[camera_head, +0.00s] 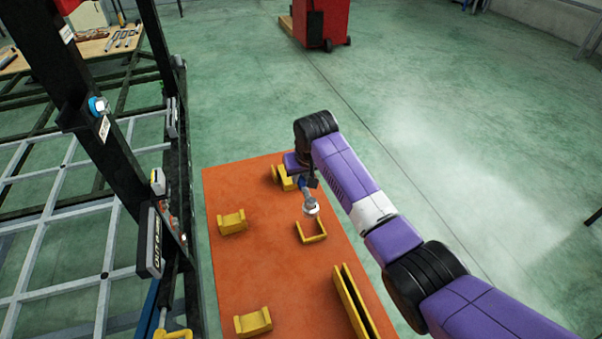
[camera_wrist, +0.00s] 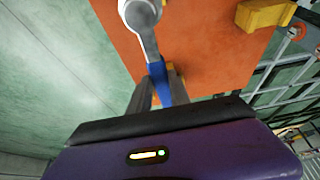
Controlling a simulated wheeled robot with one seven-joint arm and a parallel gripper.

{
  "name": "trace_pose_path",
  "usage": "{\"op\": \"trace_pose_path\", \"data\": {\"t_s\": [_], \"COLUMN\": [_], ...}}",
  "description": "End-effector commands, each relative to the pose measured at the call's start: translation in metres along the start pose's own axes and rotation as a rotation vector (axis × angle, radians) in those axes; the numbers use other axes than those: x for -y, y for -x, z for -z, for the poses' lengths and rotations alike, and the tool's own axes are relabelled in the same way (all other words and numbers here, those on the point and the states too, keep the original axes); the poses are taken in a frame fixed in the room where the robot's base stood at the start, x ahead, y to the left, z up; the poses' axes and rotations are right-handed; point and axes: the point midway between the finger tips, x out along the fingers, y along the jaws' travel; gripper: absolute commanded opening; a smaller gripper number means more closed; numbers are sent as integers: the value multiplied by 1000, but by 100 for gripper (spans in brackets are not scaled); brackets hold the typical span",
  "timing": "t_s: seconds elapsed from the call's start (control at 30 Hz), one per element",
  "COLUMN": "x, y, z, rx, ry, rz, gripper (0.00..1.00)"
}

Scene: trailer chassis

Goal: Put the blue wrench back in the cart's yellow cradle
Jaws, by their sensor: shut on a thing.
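The blue wrench (camera_head: 304,187) has a blue handle and a silver head, and my gripper (camera_head: 306,181) is shut on it above the far part of the cart's orange top (camera_head: 262,262). In the wrist view the blue handle (camera_wrist: 159,80) runs up from between the dark fingers of my gripper (camera_wrist: 162,85), and the silver head points away from me. In the head view the head hangs over or near a U-shaped yellow cradle (camera_head: 312,237). I cannot tell whether it touches. Another yellow block (camera_head: 281,177) sits beside the gripper, partly hidden.
More yellow holders stand on the cart: one at left (camera_head: 231,222), one at front left (camera_head: 253,322) and a long slotted one (camera_head: 355,300). A black trailer frame with a grey grid (camera_head: 80,215) rises at left. A red cabinet (camera_head: 322,22) stands behind. The floor at right is clear.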

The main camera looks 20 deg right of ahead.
Motion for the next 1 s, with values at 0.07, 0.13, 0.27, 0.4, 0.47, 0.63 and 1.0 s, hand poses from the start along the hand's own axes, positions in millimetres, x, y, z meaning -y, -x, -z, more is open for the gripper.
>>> {"op": "trace_pose_path", "data": {"t_s": [0.07,0.13,0.27,0.4,0.47,0.63,1.0], "x": [0,0,0,0,0,0,0], "y": [-9,-14,-25,-36,-41,-55,-73], "z": [-3,-6,-10,-14,-16,-22,-30], "rx": [-2,-1,-2,-3,-3,-2,-3], "ry": [0,0,0,0,0,1,0], "rz": [0,0,0,0,0,-1,0], "gripper": [0,0,0,0,0,0,0]}}
